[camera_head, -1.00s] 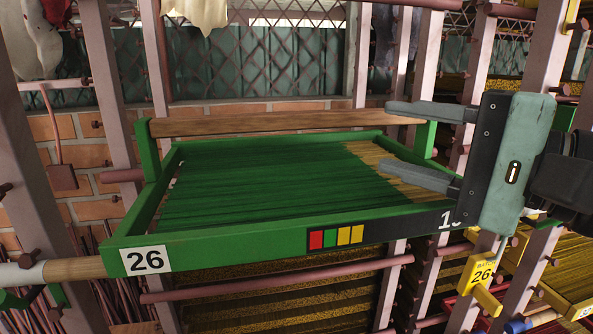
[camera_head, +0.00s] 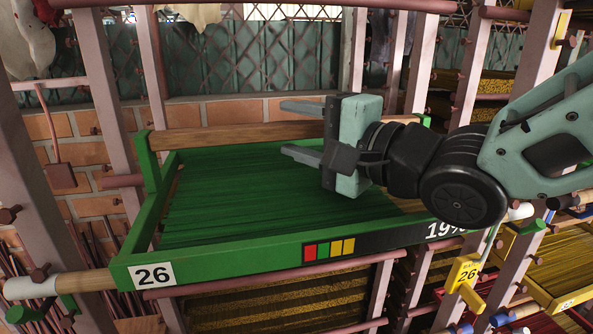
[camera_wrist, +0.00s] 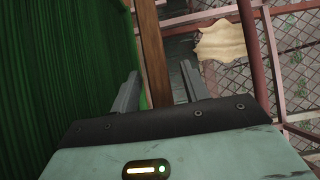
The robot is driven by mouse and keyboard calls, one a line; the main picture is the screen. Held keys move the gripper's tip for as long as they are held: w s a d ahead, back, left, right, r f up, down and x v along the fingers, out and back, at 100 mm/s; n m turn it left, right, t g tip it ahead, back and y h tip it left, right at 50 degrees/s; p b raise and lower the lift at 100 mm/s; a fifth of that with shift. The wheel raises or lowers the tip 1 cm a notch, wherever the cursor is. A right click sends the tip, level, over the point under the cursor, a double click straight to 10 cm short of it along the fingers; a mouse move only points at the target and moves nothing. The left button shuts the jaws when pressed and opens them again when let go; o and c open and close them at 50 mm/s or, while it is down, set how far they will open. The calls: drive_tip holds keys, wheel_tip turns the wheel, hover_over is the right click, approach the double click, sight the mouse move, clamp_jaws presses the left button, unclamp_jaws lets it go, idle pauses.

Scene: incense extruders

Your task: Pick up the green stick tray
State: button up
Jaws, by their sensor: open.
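The green stick tray (camera_head: 140,258) rests on the rack, marked 26, full of green sticks (camera_head: 235,190) and with a wooden bar (camera_head: 232,138) along its far side. My gripper (camera_head: 291,130) is open and empty over the tray's far part, its two fingers pointing left in the head view. In the wrist view, the fingers of my gripper (camera_wrist: 160,92) stand on either side of the wooden bar (camera_wrist: 153,50) as seen, with the green sticks (camera_wrist: 60,80) at left. I cannot tell whether the bar lies between the fingers in depth. My arm hides the tray's right end.
Rack posts (camera_head: 110,110) with pegs stand around the tray. A brick wall (camera_head: 90,155) and lattice (camera_head: 270,60) are behind.

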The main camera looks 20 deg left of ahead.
drive_tip(key=shift+w+a, duration=0.1)
drive_tip(key=shift+a, duration=0.15)
clamp_jaws()
